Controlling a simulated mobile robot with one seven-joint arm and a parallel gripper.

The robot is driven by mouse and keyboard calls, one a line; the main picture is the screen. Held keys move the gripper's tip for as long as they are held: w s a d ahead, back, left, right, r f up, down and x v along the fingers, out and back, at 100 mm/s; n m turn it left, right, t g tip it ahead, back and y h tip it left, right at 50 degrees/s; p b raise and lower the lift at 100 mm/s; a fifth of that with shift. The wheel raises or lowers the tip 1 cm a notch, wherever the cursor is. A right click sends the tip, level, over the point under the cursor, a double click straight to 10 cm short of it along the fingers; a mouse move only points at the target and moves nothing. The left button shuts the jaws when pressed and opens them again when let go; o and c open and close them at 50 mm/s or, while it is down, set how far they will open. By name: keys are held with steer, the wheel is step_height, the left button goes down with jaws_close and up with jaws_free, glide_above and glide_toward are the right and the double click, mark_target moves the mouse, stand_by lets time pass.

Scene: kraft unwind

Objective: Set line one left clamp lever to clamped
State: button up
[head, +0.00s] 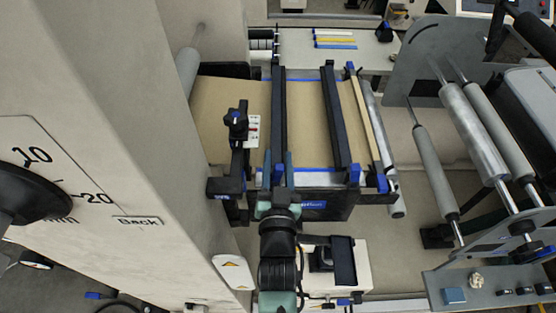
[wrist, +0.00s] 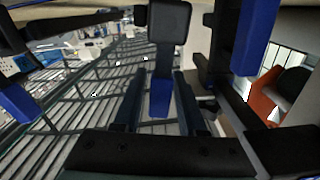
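The left clamp is a long black bar (head: 278,110) lying across the brown web (head: 308,120). Its lever has a blue end (head: 278,174) at the near edge of the table. My gripper (head: 279,160) is at this near end, with its fingers on either side of the lever. In the wrist view, the blue lever end (wrist: 160,98) hangs below a black block (wrist: 169,22), between the two dark fingers of my gripper (wrist: 158,88). Small gaps show beside the lever, so the fingers look open around it. Whether the lever is clamped is unclear.
A second black bar (head: 338,120) with a blue end (head: 354,174) lies to the right. A black knob post (head: 235,125) stands close to the left. Rollers (head: 474,135) are farther right. A blue part (wrist: 256,38) hangs near my gripper in the wrist view.

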jaws_close()
stand_by(1.1)
